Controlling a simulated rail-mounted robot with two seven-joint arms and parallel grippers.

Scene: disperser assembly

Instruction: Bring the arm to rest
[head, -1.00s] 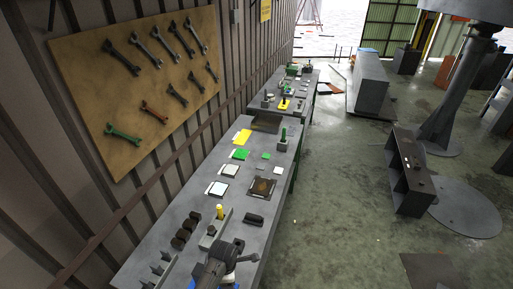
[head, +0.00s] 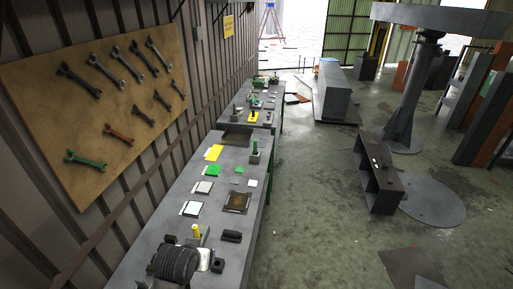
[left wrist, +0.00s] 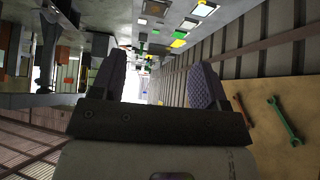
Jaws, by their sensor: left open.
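My left gripper (left wrist: 157,82) is open and empty in the left wrist view, its two dark ribbed fingers spread apart with only distant scene between them. I cannot make out the fingertips in the head view. My right gripper is in neither view.
The bench holds a yellow-topped piece (head: 196,231), a black block (head: 232,236), a square brown-centred plate (head: 237,201) and several small pads. A wrench board (head: 95,90) hangs on the left wall. Open floor (head: 310,200) lies right of the bench.

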